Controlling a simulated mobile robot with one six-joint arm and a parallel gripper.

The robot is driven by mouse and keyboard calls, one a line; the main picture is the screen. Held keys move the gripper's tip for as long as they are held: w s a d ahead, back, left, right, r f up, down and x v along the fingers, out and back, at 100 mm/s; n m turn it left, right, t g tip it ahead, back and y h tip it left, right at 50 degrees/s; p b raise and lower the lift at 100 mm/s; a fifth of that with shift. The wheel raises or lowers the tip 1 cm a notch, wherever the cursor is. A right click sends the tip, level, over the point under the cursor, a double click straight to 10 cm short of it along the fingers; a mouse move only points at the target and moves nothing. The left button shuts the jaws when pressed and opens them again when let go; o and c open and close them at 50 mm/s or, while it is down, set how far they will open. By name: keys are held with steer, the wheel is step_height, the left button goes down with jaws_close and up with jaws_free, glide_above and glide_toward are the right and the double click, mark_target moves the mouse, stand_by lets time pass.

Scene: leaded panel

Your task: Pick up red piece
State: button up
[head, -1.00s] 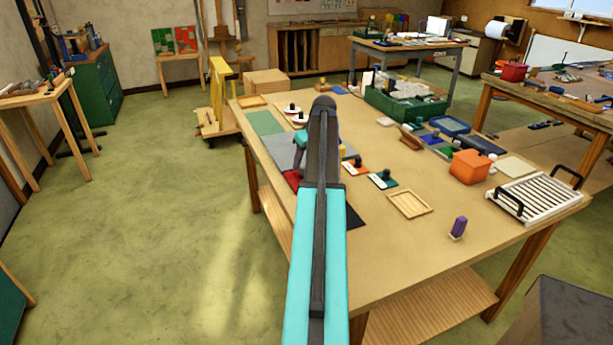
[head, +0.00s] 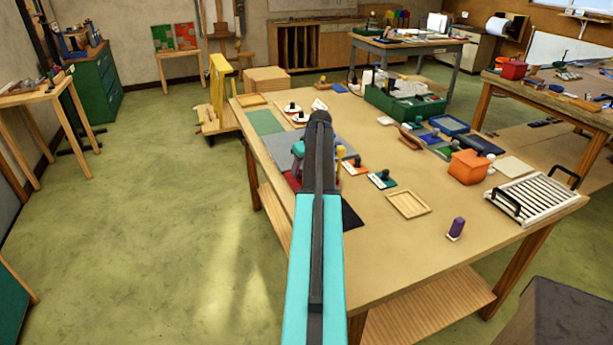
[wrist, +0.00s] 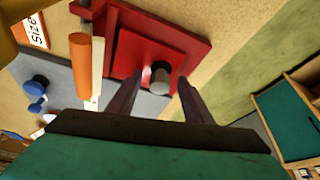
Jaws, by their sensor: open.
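The red piece (wrist: 127,62) shows at the top middle of the wrist view. A dark knob with a grey top (wrist: 160,72) stands up from it. My gripper (wrist: 160,84) is open, with one finger on each side of the knob in the picture. I cannot tell whether the fingers touch it or how far above the piece they are. In the head view my own arm hides the gripper and most of that spot; only a red patch (head: 292,181) shows at the arm's left, at the table's left edge.
In the wrist view an orange bar (wrist: 81,62) and a white bar (wrist: 97,72) lie left of the red piece, with a blue knobbed piece (wrist: 38,88) farther left. On the table (head: 440,235) stand an orange box (head: 468,167), an empty wooden tray (head: 408,204) and a white rack (head: 535,198).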

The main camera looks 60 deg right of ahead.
steer(key=c, duration=1.1)
steer(key=shift+r, duration=0.1)
steer(key=shift+r+b, duration=0.9)
steer(key=shift+r, duration=0.7)
steer(key=s+a+b, duration=0.1)
steer(key=s+a, duration=0.2)
steer(key=s, duration=0.1)
steer(key=s+a+b, duration=0.1)
steer(key=s+a, duration=0.3)
steer(key=s, duration=0.1)
steer(key=s+a+b, duration=0.2)
steer(key=s+a, duration=0.1)
steer(key=s, duration=0.2)
steer(key=shift+s+a, duration=0.25)
steer(key=shift+a, duration=0.1)
